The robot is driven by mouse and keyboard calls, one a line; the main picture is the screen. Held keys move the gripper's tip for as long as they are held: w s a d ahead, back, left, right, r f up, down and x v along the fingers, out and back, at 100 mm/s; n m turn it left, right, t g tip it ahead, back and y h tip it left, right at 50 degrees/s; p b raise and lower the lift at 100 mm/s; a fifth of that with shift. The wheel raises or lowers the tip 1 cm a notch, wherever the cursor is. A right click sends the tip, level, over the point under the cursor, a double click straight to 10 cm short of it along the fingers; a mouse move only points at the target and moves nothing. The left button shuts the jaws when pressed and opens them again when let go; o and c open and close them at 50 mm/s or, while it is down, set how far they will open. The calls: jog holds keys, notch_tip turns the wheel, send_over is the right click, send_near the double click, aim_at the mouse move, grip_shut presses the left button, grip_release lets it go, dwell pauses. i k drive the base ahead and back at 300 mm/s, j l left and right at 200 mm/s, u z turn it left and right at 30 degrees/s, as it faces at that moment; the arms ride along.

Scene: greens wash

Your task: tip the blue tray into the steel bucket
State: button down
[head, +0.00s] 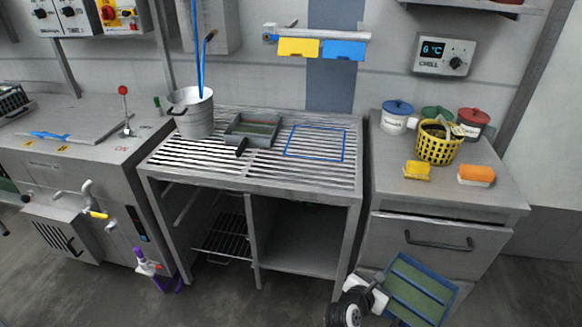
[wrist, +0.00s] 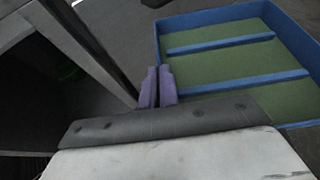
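The blue tray (head: 437,265) hangs in the air at the lower right of the head view, in front of the drawer cabinet. It has blue walls, blue cross ribs and a flat green inside. In the wrist view the tray (wrist: 220,17) fills the upper right. My gripper (wrist: 159,86) has its two purple fingers close together at the tray's near left wall, shut on it. The steel bucket (head: 190,120) stands upright at the back left of the slatted bench, far from the tray, with long blue and dark handles sticking out. Its inside is mostly hidden.
A blue outline (head: 316,128) marks a bare area there. A yellow basket (head: 437,149), canisters and brushes crowd the right cabinet top.

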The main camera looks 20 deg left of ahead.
aim_at(193, 115)
jog(key=j+u, duration=0.1)
jog(key=u, duration=1.5)
jog(key=i+j, duration=0.1)
jog(key=j, duration=0.25)
jog(key=i+j, duration=0.15)
jog(key=j, duration=0.25)
jog(key=i+j, duration=0.1)
jog(key=j, duration=0.25)
